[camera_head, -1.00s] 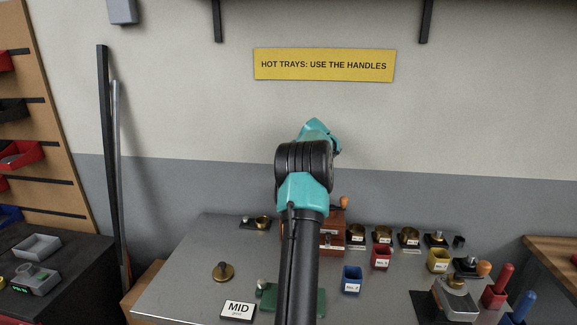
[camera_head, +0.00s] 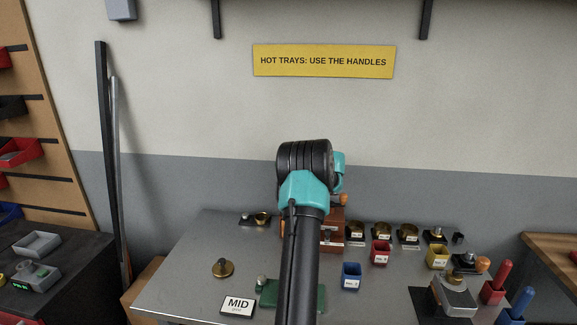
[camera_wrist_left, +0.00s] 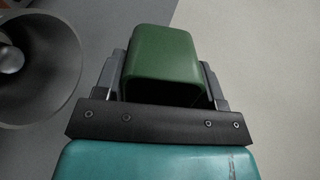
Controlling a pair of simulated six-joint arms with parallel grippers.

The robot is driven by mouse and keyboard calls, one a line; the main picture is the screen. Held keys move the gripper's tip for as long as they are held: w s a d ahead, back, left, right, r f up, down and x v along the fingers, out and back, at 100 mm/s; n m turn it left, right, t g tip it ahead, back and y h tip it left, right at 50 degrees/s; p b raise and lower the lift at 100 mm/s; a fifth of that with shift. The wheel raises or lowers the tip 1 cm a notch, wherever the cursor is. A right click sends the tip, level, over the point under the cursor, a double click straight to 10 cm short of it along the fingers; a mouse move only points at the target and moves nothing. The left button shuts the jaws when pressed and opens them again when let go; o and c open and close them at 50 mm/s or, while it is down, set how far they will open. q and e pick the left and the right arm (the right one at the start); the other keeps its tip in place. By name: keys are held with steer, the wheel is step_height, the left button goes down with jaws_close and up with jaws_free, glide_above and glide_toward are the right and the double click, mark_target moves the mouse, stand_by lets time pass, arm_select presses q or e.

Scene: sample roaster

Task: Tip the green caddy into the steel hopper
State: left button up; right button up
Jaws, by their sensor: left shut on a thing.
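The green caddy (camera_wrist_left: 165,45) is between the fingers of my left gripper (camera_wrist_left: 163,78) in the left wrist view. The gripper is shut on it, and a dark opening shows at the caddy's near edge. A round grey steel hopper (camera_wrist_left: 62,85) is at the left edge of the same view, partly cut off. It is beside the gripper and apart from the caddy. In the head view my arm hides the gripper, caddy and hopper. My right gripper is not in view.
The grey table holds a red cup (camera_head: 381,252), a blue cup (camera_head: 351,277), a yellow cup (camera_head: 438,257) and several brass cups.

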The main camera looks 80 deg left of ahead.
arm_select(q)
steer(key=g+y, duration=0.1)
steer(key=g, duration=0.1)
steer(key=f+g+y, duration=0.1)
steer(key=shift+w+d+f+y, duration=0.1)
steer(key=shift+w+d+y, duration=0.2)
steer(key=g+y, duration=0.2)
steer(key=w+g+y, duration=0.1)
steer(key=shift+d+r+g, duration=0.3)
steer(key=shift+d+r, duration=0.1)
stand_by(0.9)
steer(key=shift+r, duration=1.55)
